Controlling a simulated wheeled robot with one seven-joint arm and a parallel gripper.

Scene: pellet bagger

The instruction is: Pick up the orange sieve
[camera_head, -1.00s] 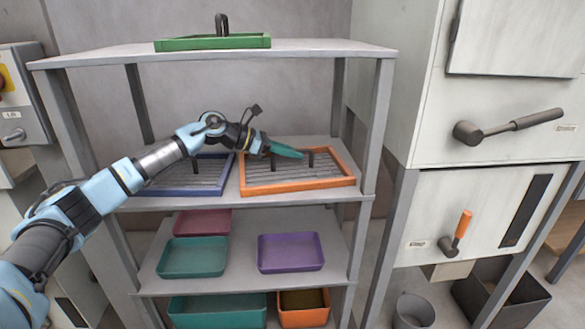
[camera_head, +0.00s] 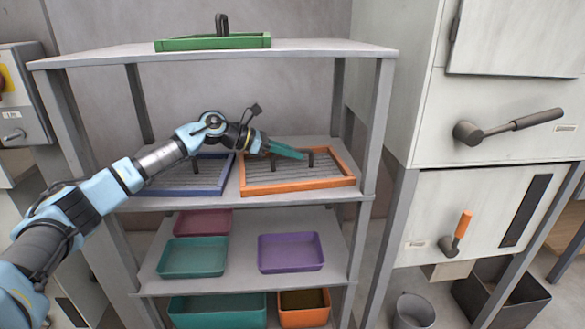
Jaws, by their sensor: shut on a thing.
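The orange sieve (camera_head: 300,187) is a flat orange frame with a grey mesh and dark upright handle posts. It lies on the right side of the shelf unit's second level. My gripper (camera_head: 300,155) has teal fingers and reaches in from the left, over the sieve at its handle. It is shut on the sieve's handle, though the fingers hide most of the contact. The sieve looks flat on the shelf; I cannot see a gap under it.
A blue sieve (camera_head: 183,191) lies close to the left on the same level, under my arm. A green sieve (camera_head: 213,42) sits on the top shelf (camera_head: 320,48). Teal (camera_head: 193,258) and purple (camera_head: 291,252) trays stand below. Shelf posts (camera_head: 376,130) flank the opening.

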